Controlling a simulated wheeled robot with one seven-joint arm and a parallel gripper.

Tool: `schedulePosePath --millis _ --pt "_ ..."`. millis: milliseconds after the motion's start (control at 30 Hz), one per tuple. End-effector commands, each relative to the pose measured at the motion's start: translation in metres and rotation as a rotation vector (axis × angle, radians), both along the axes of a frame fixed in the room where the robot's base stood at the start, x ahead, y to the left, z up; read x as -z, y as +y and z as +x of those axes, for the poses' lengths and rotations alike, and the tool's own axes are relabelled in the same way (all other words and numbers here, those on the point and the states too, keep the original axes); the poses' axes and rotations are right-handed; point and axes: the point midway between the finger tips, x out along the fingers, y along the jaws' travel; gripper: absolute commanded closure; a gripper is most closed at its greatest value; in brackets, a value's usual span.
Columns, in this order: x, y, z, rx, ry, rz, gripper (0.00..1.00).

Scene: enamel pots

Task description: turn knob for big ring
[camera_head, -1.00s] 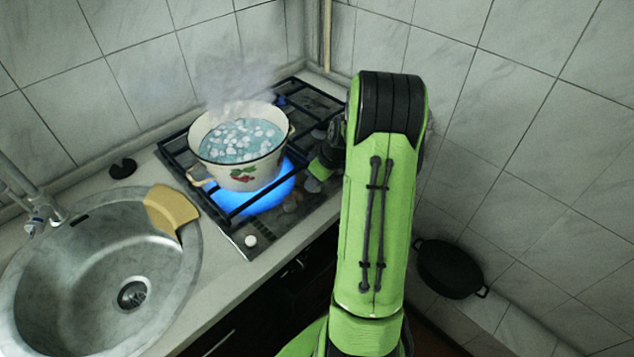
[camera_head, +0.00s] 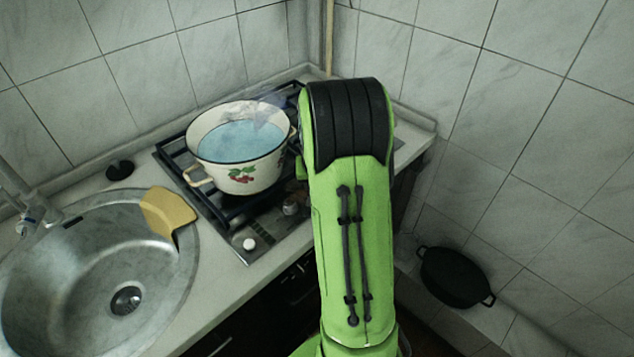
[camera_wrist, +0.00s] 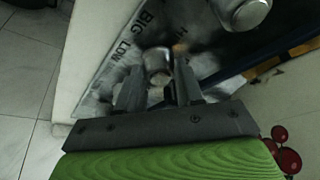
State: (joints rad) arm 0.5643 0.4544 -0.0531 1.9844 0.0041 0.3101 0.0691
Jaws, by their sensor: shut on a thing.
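In the wrist view my gripper (camera_wrist: 157,84) has its two fingers on either side of a silver knob (camera_wrist: 157,60), shut on it. The printed words BIG, LOW and HI show on the stove panel (camera_wrist: 118,58) around it. In the head view my green arm hides the gripper and this knob. The stove (camera_head: 222,222) carries a cream enamel pot (camera_head: 240,180) with cherry decoration and still bluish water. No flame shows under the pot.
Another silver knob (camera_wrist: 246,12) is close by in the wrist view. A black pot (camera_head: 455,276) stands low at the right by the tiled wall.

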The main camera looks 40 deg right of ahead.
Motion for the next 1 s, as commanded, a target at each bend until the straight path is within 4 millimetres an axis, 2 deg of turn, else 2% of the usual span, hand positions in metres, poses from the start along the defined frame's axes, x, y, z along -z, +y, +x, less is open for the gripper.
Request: schedulePosePath --millis 300,733,767,900,1000 --pt "0.0002 0.0008 0.0002 0.086 0.002 0.001 0.94" --pt "0.0003 0.0007 0.0 0.095 0.003 0.002 0.94" --pt "0.0003 0.0007 0.0 0.095 0.003 0.002 0.62" --pt "0.0002 0.0007 0.0001 0.095 0.001 0.002 0.41" --pt "0.0002 0.0006 0.0002 0.094 0.001 0.001 0.4"
